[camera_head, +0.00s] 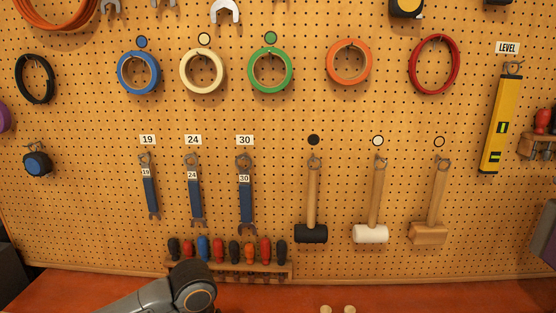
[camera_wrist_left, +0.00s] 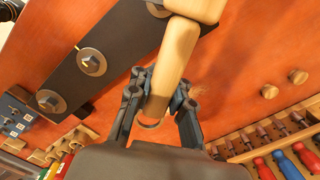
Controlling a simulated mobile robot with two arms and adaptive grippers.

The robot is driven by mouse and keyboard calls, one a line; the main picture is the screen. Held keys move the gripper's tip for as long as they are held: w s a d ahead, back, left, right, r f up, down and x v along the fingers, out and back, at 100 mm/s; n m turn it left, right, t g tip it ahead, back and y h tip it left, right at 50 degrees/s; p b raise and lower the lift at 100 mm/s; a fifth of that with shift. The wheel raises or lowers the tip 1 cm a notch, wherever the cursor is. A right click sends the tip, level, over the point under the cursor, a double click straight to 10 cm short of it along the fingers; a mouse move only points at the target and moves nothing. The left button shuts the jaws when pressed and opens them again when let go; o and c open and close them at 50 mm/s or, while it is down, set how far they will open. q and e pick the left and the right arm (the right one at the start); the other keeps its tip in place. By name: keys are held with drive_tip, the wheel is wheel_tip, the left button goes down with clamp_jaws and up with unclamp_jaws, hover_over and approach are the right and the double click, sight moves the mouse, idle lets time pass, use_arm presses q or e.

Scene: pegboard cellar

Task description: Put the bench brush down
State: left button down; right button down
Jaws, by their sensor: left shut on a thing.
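The bench brush shows in the left wrist view as a pale wooden handle (camera_wrist_left: 173,62) running from the top edge down between my fingers. Its wider wooden part is cut off at the top, and no bristles are in view. My left gripper (camera_wrist_left: 157,98) is shut on this handle, above the orange-red bench top (camera_wrist_left: 230,70). I cannot tell how far the brush is from the bench. In the head view only my left arm shows at the bottom; its gripper is out of frame. My right gripper is in neither view.
A dark metal plate with bolts (camera_wrist_left: 100,55) lies beside the handle. Two wooden pegs (camera_wrist_left: 269,91) stand to the right, with bare bench between. A screwdriver rack (camera_head: 282,270) lines the pegboard's foot. Wrenches, mallets (camera_head: 311,234) and tape rolls (camera_head: 139,88) hang above.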

use_arm(q)
drive_tip(key=s+a+n+b, duration=0.1)
drive_tip(key=s+n, duration=0.1)
drive_tip(key=n, duration=0.1)
drive_tip(key=s+a+n+b, duration=0.1)
drive_tip(key=s+n+b, duration=0.1)
drive_tip(key=s+n, duration=0.1)
drive_tip(key=s+a+n+b, duration=0.1)
drive_tip(key=s+a+n, duration=0.1)
drive_tip(key=n, duration=0.1)
drive_tip(key=shift+s+a+f+n+b, duration=0.1)
drive_tip(key=shift+s+f+n+b, duration=0.15)
drive_tip(key=shift+n+b, duration=0.15)
drive_tip(key=shift+s+a+r+n, duration=0.1)
drive_tip(key=shift+s+a+n, duration=0.15)
drive_tip(key=shift+s+n, duration=0.4)
drive_tip(key=shift+w, duration=0.1)
drive_tip(key=shift+d, duration=0.1)
